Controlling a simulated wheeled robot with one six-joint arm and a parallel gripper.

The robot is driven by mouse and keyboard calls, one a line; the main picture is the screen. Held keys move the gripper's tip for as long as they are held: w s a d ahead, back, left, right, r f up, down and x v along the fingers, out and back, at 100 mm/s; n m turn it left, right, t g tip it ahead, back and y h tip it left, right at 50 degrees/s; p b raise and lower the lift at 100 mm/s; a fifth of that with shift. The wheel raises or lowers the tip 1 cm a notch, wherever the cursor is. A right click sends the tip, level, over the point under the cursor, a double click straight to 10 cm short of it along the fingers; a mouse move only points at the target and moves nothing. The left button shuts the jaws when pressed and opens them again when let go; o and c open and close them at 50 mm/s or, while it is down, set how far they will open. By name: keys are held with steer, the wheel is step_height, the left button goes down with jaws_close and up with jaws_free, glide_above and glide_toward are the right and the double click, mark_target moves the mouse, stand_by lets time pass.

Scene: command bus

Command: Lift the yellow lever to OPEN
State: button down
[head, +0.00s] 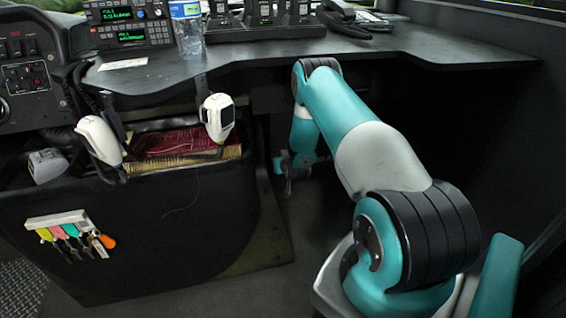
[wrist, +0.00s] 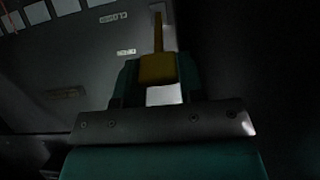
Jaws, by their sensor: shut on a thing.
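The yellow lever (wrist: 158,68) stands at the centre of the wrist view, with a narrow shaft and a wider block. My gripper (wrist: 157,80) is shut on the wider block, one teal finger on each side. A white patch (wrist: 163,94) shows between the fingers below the block. Left of the lever are a label that seems to read CLOSED (wrist: 113,17) and a smaller, blurred label (wrist: 126,52). In the head view my gripper (head: 292,168) is in the dark under the desk; the lever cannot be made out there.
Dark floor lies between bin and arm.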

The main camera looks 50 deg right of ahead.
steer(key=shift+w+d+r, duration=0.15)
steer(key=shift+d+r, duration=0.1)
steer(key=c, duration=0.9)
jaws_free()
steer(key=shift+o, duration=0.9)
steer(key=shift+f, duration=0.1)
steer(key=shift+a, duration=0.15)
steer(key=b+v, duration=0.2)
steer(key=v, duration=1.5)
steer(key=shift+b, duration=0.35)
steer(key=shift+a, duration=0.25)
